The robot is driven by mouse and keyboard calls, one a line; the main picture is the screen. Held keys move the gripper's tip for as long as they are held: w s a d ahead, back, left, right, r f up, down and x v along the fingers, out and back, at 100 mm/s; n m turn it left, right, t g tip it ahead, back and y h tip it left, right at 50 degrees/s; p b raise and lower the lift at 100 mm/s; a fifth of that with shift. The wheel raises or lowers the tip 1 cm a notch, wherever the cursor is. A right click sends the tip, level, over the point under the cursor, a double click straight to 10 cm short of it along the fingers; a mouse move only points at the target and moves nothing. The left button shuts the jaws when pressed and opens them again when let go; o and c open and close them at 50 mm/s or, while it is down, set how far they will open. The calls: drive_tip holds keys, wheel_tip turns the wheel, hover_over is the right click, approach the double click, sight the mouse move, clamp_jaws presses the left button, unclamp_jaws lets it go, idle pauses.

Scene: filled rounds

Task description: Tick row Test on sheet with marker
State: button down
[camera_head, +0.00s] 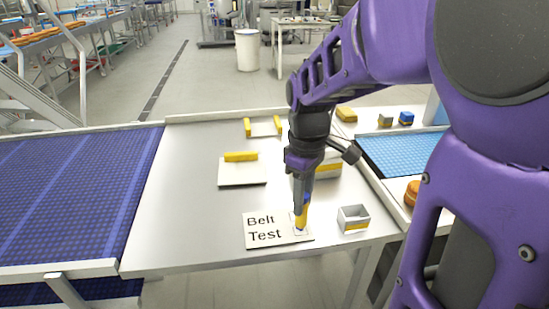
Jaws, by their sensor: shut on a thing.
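The sheet (260,240) is a pale board near the front edge of the metal table. It carries two printed rows, "Belt" above and "Test" below. My gripper (302,207) points down over the right end of the sheet. It is shut on the marker (302,217), which shows yellow with some blue. The marker's lower end is at or just above a small white area right of the words; I cannot tell if it touches. Any mark there is too small to make out, and my gripper partly covers that end of the rows.
A small grey open box (353,217) with a yellow band stands right of the sheet. Behind lie a board with a yellow strip (241,171) and a yellow-ended holder (263,128). A blue conveyor (70,195) runs at left; a light blue mat (395,152) lies at right.

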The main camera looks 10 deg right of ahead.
drive_tip(key=shift+s+f, duration=0.1)
drive_tip(key=shift+f, duration=0.35)
idle(1.1)
wheel_tip(320, 180, up, 7)
drive_tip(key=p, duration=0.6)
drive_tip(key=shift+r, duration=0.15)
drive_tip(key=shift+d, duration=0.1)
idle(0.4)
